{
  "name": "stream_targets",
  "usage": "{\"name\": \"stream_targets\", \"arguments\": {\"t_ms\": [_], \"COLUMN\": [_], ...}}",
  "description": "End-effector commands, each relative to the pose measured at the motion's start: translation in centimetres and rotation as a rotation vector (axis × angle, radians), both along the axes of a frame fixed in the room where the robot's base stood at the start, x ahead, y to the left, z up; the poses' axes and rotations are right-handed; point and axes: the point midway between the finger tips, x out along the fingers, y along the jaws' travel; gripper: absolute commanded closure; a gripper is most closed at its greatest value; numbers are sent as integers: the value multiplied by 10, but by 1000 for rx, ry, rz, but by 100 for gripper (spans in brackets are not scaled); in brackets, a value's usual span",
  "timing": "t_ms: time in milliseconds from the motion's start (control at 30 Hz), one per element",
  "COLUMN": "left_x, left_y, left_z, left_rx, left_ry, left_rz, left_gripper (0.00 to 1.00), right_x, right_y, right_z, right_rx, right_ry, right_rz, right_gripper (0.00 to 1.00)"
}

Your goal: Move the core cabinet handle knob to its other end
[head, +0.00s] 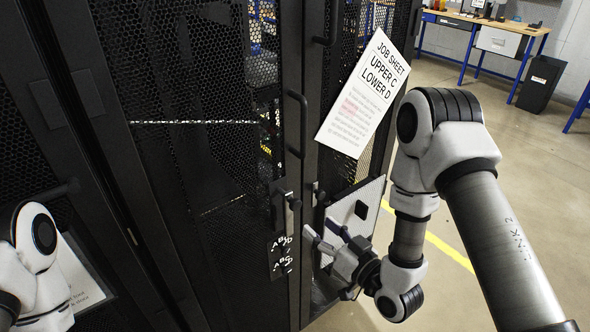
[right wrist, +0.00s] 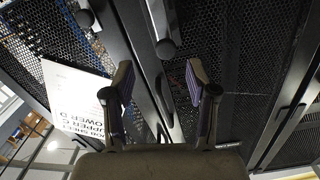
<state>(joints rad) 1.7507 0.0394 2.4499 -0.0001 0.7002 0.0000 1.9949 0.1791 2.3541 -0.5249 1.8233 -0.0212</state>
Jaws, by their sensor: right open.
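The black mesh-door cabinet (head: 190,110) fills the left and middle of the head view. A dark latch with a small light-tipped knob (head: 293,201) sits on its door edge, above labels marked ABCD (head: 280,243). A second small knob (head: 318,194) shows just right of it. My right gripper (head: 326,232) is open and empty, below and right of these knobs, apart from them. In the right wrist view its two fingers (right wrist: 158,82) are spread, with a dark rounded knob (right wrist: 165,48) on a bar beyond them. I cannot tell which knob this is. My left gripper is out of view.
A white job sheet (head: 362,95) reads UPPER C, LOWER D. Black bar handles (head: 296,122) stick out from the doors. A pale panel (head: 352,213) lies behind my right gripper. Open floor (head: 500,150) and workbenches (head: 490,40) are at the right.

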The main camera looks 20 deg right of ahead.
Motion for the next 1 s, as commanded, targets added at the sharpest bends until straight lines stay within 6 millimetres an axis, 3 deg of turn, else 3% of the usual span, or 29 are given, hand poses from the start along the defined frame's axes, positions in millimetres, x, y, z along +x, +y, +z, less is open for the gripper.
{"name": "stream_targets", "arguments": {"t_ms": [33,167,500,800,867,967,1000], "left_x": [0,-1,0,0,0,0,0], "left_y": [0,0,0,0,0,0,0], "left_z": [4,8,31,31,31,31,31], "left_rx": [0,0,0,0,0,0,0], "left_ry": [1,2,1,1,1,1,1], "left_rz": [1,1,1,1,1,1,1], "left_gripper": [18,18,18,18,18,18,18], "right_x": [1,12,68,75,75,75,75], "right_y": [0,4,24,27,26,26,26], "right_z": [9,12,11,8,8,8,8], "right_rx": [9,10,9,12,11,11,11], "right_ry": [-21,-34,-31,-29,-28,-28,-28], "right_rz": [2,4,3,1,1,1,1], "right_gripper": [43,43,43,43,60,96,100]}}
